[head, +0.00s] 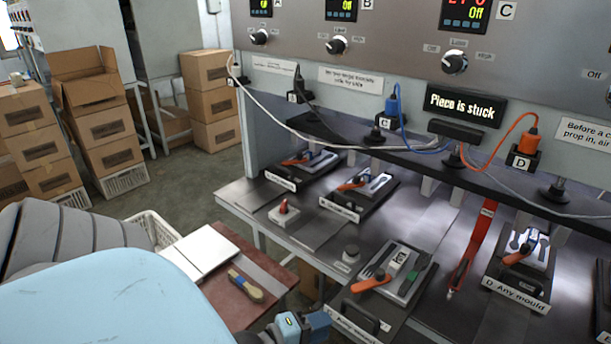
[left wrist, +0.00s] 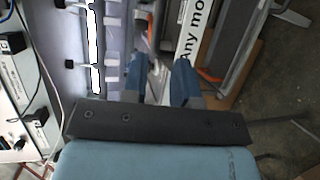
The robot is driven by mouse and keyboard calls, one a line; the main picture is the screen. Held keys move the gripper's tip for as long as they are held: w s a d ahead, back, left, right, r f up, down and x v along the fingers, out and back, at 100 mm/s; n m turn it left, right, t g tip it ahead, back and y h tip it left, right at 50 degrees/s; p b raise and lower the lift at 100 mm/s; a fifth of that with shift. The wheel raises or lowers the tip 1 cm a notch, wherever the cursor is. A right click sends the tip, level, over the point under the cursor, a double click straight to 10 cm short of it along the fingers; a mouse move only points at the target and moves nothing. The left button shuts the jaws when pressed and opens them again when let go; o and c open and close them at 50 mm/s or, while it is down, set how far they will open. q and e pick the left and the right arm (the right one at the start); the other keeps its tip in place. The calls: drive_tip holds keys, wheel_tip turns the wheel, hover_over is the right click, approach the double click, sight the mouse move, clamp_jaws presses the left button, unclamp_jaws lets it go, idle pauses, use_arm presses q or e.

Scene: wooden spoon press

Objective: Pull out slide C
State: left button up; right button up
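Slide C (head: 392,322) is the dark slide at the front middle of the bench in the head view. It carries a metal mould with an orange-handled clamp (head: 372,284), and a white label sits on its front edge, partly cut off by the frame. My left gripper (head: 303,326) is at the bottom of the head view, left of the slide's front end. In the left wrist view, its two blue fingers (left wrist: 160,68) are apart with nothing held between them. A white label reading "Any mo" (left wrist: 190,45) shows just beyond them. My right gripper is not in view.
Slides A (head: 285,182) and B (head: 342,208) lie further back; slide D (head: 518,290) is at right. A red tool (head: 470,250) hangs between C and D. A display (head: 465,105) reads "Piece is stuck". A brown table (head: 225,305) stands front left.

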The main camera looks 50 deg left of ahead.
use_arm(q)
drive_tip(key=shift+v, duration=1.8)
